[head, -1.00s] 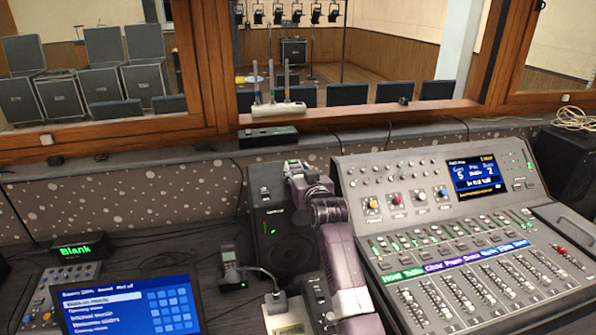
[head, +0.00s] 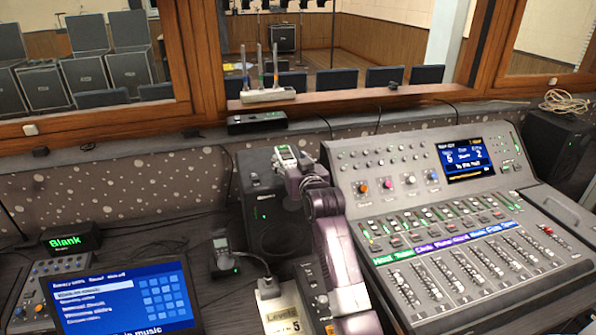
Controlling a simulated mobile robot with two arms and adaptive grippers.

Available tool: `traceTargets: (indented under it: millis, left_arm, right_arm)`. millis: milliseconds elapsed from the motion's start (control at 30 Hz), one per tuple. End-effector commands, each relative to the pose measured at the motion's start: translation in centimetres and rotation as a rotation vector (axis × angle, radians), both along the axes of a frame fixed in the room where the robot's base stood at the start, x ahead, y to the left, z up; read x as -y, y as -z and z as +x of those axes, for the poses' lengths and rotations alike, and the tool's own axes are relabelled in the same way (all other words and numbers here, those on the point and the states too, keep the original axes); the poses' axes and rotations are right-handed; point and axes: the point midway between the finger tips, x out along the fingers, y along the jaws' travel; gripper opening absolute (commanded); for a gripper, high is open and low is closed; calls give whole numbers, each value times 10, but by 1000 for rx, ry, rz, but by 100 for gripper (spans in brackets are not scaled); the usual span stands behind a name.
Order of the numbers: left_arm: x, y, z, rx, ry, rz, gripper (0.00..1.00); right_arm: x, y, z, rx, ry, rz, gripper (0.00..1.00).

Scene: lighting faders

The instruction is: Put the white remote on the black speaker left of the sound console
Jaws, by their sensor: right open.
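The black speaker (head: 262,215) stands upright left of the sound console (head: 440,210). A small white thing (head: 286,153) with a greenish face, which looks like the white remote, is at the speaker's top right. My right gripper (head: 294,166) is right at it, above the speaker's top. The gripper is open; its fingers are small and partly hidden by my purple wrist. Whether the remote rests fully on the speaker or still touches a finger I cannot tell. My arm hides the speaker's right side. My left gripper is out of view.
A black handset (head: 223,257) in a stand and a white card (head: 283,312) lie in front of the speaker. A laptop (head: 125,298) is at the left. A black box (head: 257,122) and a pen holder (head: 268,96) sit behind, near the window.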

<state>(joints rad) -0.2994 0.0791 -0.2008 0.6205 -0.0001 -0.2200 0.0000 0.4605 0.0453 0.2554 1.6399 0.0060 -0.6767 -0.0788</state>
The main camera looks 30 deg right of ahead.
Motion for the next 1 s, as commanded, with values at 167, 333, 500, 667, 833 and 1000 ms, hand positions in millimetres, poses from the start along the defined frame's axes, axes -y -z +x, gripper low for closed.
traceTargets:
  millis: [167,333,500,667,833,1000]
  left_arm:
    - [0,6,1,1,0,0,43]
    - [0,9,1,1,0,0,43]
    - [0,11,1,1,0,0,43]
    - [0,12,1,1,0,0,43]
    - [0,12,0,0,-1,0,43]
    - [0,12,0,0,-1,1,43]
  right_arm:
    - [-8,-3,-33,1,0,-1,50]
    - [-14,-8,-59,1,0,0,50]
    - [-18,-11,-77,0,0,1,50]
    - [-20,-13,-83,0,0,1,50]
    - [-20,-13,-84,0,0,1,50]
    - [-20,-13,-83,0,0,1,50]
